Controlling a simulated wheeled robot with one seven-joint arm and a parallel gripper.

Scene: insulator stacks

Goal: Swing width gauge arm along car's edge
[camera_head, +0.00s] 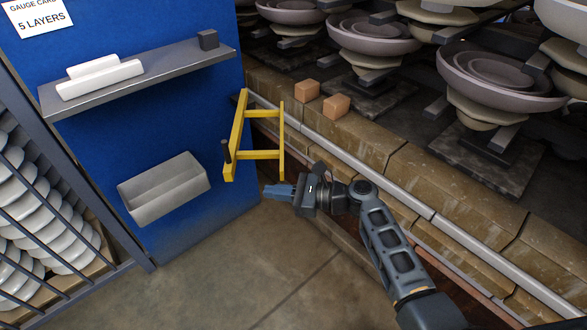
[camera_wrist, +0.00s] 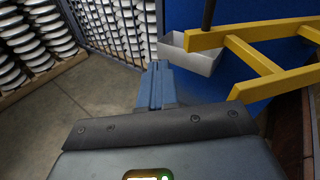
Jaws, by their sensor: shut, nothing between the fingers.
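The width gauge arm is a yellow ladder-like frame (camera_head: 262,155) next to the blue panel, by the near edge of the kiln car (camera_head: 365,200). A dark upright handle (camera_head: 227,152) stands at its left end. The frame also shows at the upper right of the wrist view (camera_wrist: 262,65), with part of the dark handle (camera_wrist: 208,14) at the top. My gripper (camera_head: 272,191) is shut and empty, just below the frame's lower end and apart from it. Its blue fingers (camera_wrist: 155,82) are together in the wrist view, left of the frame.
The blue panel (camera_head: 150,130) carries a shelf (camera_head: 190,72) with a white block and a small dark cube, and a grey bin (camera_head: 165,188). Two orange blocks (camera_head: 336,105) sit on the car's edge. A barred rack (camera_head: 60,210) stands left. The floor (camera_head: 260,260) is clear.

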